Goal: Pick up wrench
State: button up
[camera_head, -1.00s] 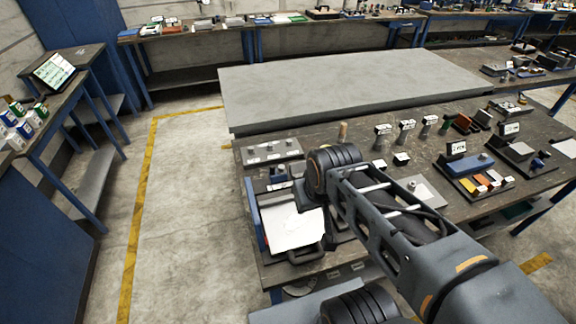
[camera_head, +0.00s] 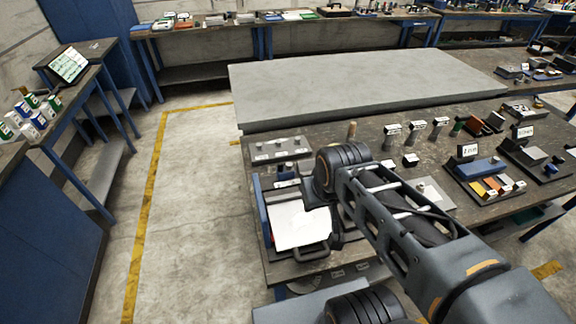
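I cannot make out a wrench in this view; it may be hidden behind my arm or too small to tell among the items on the workbench (camera_head: 376,135). My arm reaches over the front left part of the bench. The end of the arm is by a blue-sided tray (camera_head: 266,226) holding a white sheet (camera_head: 297,224). My gripper's fingers are hidden or too unclear to tell whether they are open or shut.
A large grey slab (camera_head: 370,85) covers the back of the bench. A grey plate with small parts (camera_head: 277,150) lies at its left edge. Labelled stands (camera_head: 392,131) and a blue block fixture (camera_head: 482,168) stand to the right. Open floor (camera_head: 190,200) lies left, with a yellow line.

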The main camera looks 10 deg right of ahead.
aim_at(390, 131)
jog(key=u, duration=0.05)
jog(key=k, duration=0.5)
jog(key=u, duration=3.35)
jog(key=k, duration=2.4)
jog(key=z, duration=1.95)
